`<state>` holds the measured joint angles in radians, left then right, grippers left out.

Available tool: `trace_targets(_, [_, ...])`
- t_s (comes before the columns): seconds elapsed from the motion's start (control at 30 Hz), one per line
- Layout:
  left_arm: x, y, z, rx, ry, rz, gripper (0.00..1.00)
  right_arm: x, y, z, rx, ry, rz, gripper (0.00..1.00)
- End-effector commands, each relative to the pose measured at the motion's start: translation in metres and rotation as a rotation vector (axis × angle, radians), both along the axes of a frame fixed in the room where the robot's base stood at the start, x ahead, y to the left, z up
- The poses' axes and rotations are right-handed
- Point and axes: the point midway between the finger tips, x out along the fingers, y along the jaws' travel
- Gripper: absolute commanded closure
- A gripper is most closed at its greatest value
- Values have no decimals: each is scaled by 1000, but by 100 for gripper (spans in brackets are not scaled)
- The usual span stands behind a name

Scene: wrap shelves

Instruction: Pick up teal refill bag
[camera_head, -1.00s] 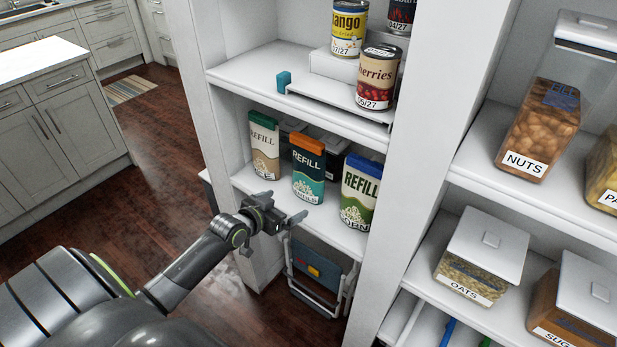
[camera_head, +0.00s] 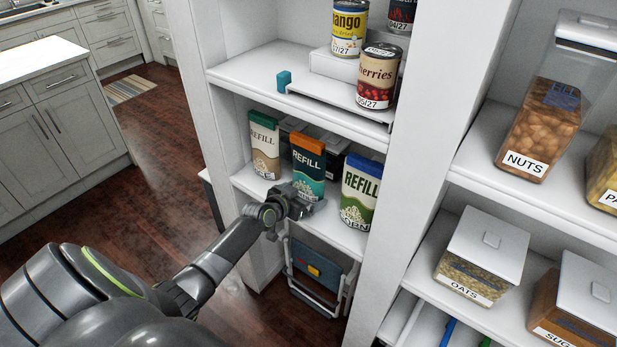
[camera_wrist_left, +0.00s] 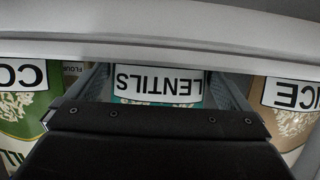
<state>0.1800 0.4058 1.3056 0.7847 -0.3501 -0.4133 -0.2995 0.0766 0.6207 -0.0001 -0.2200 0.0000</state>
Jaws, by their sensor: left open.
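The teal refill bag (camera_head: 308,169) with an orange top stands upright on the middle shelf in the head view, between two other refill bags. Its lower front is partly hidden by my left gripper (camera_head: 305,202). In the left wrist view the bag's LENTILS label (camera_wrist_left: 158,84) shows upside down between my left gripper's two fingers (camera_wrist_left: 160,95). The left gripper is open, with one finger on each side of the bag's lower part. Whether the fingers touch the bag cannot be told. My right gripper is not in view.
A tan refill bag (camera_head: 264,146) stands left of the teal one, and a green and white bag with a blue top (camera_head: 359,192) stands right. Dark boxes sit behind. The shelf above holds cans (camera_head: 378,76). A folded step stool (camera_head: 318,271) is below.

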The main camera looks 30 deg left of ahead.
Motion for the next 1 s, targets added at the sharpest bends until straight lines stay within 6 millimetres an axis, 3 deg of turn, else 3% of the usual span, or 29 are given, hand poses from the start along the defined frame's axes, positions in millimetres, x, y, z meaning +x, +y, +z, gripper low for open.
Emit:
trace_targets(0.23, [1,0,0,0,0,0,0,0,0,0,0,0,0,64])
trace_targets(0.6, [2,0,2,0,-5,0,45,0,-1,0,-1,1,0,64])
trace_targets(1.0, [0,0,6,0,-6,0,45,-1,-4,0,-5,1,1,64])
